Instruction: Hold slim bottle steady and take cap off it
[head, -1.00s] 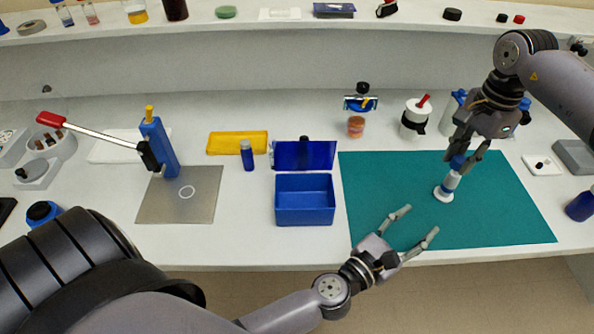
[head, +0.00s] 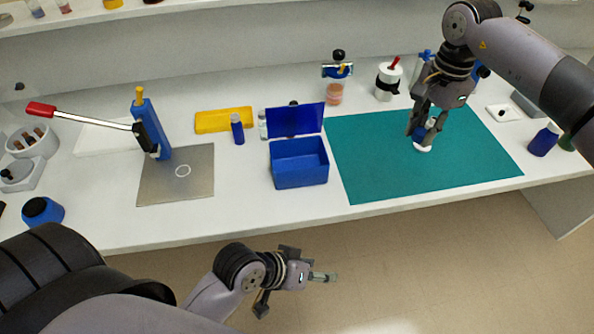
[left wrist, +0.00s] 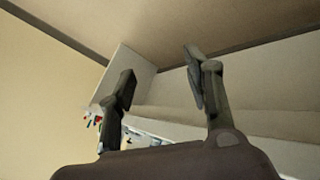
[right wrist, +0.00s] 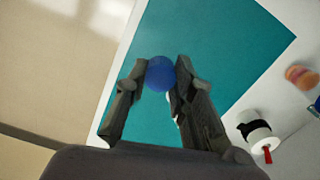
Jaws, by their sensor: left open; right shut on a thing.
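The slim bottle (head: 422,149) stands on the teal mat (head: 375,180) in the head view, its white foot showing below my right gripper (head: 425,130). Its round blue cap (right wrist: 160,73) shows between the fingertips in the right wrist view. My right gripper (right wrist: 165,75) is shut around the upper part of the bottle. The fingers hide most of its body, so the exact grip height is unclear. My left gripper (head: 296,289) is open and empty, in front of the bench's front edge and well away from the bottle. Its spread fingers (left wrist: 160,75) hold nothing in the left wrist view.
A blue box (head: 300,165) with its lid up stands left of the mat. A small blue bottle (head: 237,130), a yellow tray (head: 224,120) and a red-handled lever press (head: 150,125) stand farther left. A white pot (head: 387,80) stands behind the mat.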

